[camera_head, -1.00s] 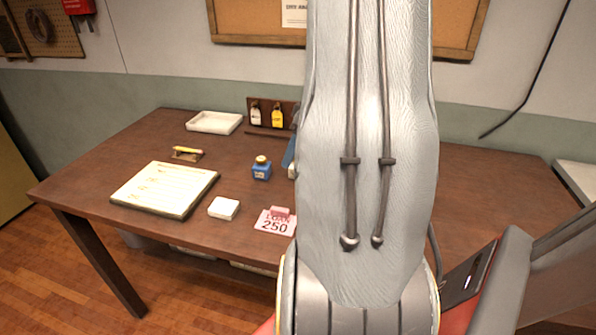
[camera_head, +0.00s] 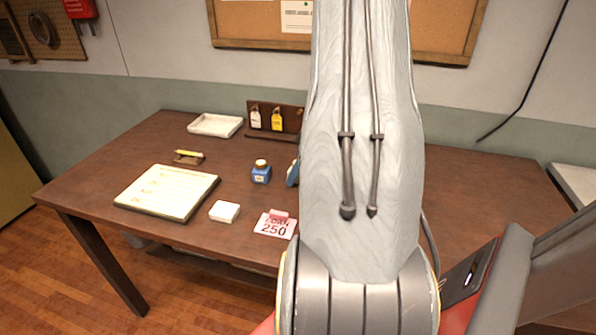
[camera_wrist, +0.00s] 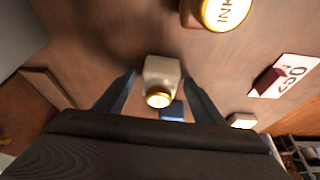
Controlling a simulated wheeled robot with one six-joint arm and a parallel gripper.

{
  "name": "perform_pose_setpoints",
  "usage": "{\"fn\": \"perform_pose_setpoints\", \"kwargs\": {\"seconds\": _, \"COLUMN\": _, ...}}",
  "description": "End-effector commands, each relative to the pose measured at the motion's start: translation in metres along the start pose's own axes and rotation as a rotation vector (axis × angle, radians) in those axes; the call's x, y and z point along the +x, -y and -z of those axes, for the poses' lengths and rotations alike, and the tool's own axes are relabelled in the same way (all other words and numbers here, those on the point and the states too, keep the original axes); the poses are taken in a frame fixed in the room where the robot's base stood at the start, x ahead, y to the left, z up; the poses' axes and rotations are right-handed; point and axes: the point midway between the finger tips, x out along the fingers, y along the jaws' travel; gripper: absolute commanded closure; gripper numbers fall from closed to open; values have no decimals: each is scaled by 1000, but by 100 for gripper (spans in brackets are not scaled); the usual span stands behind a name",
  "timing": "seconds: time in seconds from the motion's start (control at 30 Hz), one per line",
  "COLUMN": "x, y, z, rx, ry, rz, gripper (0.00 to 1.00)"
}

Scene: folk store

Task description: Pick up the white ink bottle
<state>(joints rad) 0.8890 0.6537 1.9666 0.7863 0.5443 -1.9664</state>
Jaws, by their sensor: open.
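The white ink bottle (camera_wrist: 160,72) has a pale body and a gold cap. In the wrist view it stands on the table between the two dark blue-grey fingers of my gripper (camera_wrist: 160,77), with a gap on each side. My gripper is open. In the head view my arm hides the bottle, and only a blue finger of my gripper shows at the arm's left edge. A second bottle with a gold cap marked INK (camera_wrist: 226,10) is cut off by the top edge of the wrist view.
A blue ink bottle (camera_head: 261,173), a white box (camera_head: 224,211) and a pink-and-white card reading 250 (camera_head: 275,225) lie left of my arm. The table's (camera_head: 480,190) right side is bare.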

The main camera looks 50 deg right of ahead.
Motion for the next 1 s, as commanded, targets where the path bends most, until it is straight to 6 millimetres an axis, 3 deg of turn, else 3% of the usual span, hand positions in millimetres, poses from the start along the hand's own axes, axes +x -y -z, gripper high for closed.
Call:
{"fn": "perform_pose_setpoints", "kwargs": {"seconds": 0.27, "x": 2, "y": 0, "z": 0, "rx": 0, "ry": 0, "rz": -1, "gripper": 39}}
{"fn": "perform_pose_setpoints", "kwargs": {"seconds": 0.53, "x": 2, "y": 0, "z": 0, "rx": 0, "ry": 0, "rz": -1, "gripper": 83}}
{"fn": "perform_pose_setpoints", "kwargs": {"seconds": 0.8, "x": -1, "y": -1, "z": 1, "rx": -1, "ry": -1, "rz": -2, "gripper": 83}}
{"fn": "perform_pose_setpoints", "kwargs": {"seconds": 1.0, "x": -22, "y": -2, "z": 11, "rx": -1, "ry": -2, "rz": -5, "gripper": 83}}
